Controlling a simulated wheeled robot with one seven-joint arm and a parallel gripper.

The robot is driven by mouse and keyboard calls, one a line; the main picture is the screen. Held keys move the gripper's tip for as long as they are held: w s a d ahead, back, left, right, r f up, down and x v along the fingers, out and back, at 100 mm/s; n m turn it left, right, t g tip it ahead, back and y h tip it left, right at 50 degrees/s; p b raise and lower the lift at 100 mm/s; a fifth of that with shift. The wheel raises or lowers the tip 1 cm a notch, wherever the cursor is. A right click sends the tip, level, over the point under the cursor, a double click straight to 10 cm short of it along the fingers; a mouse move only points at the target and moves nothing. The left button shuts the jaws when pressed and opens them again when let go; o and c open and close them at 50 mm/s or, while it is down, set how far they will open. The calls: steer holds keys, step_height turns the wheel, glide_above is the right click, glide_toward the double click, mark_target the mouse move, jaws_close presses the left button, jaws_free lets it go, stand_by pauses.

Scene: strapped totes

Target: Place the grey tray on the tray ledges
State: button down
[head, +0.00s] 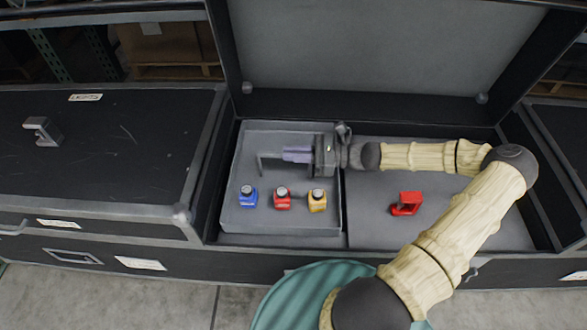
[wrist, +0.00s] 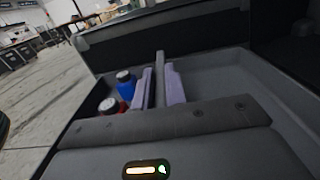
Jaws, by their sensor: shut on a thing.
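The grey tray (head: 262,222) is in the left part of the open black tote (head: 212,215) in the head view. A blue bottle (head: 248,197), a red bottle (head: 282,199) and a yellow bottle (head: 317,201) stand on its front part. My gripper (head: 290,155) is over the tray's rear part, its lavender fingers shut on the grey upright handle (head: 262,163). In the wrist view the handle (wrist: 160,78) stands between the fingers, with the blue bottle (wrist: 125,86) and red bottle (wrist: 108,106) to its left. The ledges are hidden, so I cannot tell whether the tray touches them.
A red clamp-like item (head: 406,204) lies on the tote's grey floor (head: 450,225) to the right of the tray. The raised lid (head: 370,45) stands behind. A closed black case (head: 100,150) adjoins on the left. The tote's walls closely border the tray's left side.

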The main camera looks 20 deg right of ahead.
steer(key=shift+r, duration=0.15)
step_height(320, 180, down, 5)
steer(key=b, duration=0.3)
steer(key=c, duration=1.5)
jaws_free()
steer(key=shift+o, duration=0.2)
steer(key=p, duration=0.5)
glide_above(336, 178)
steer(key=a, duration=0.1)
steer(key=shift+w+a, duration=0.15)
steer(key=shift+w, duration=0.3)
steer(key=shift+s+d, duration=0.3)
steer(key=shift+d, duration=0.35)
steer(key=shift+d, duration=0.1)
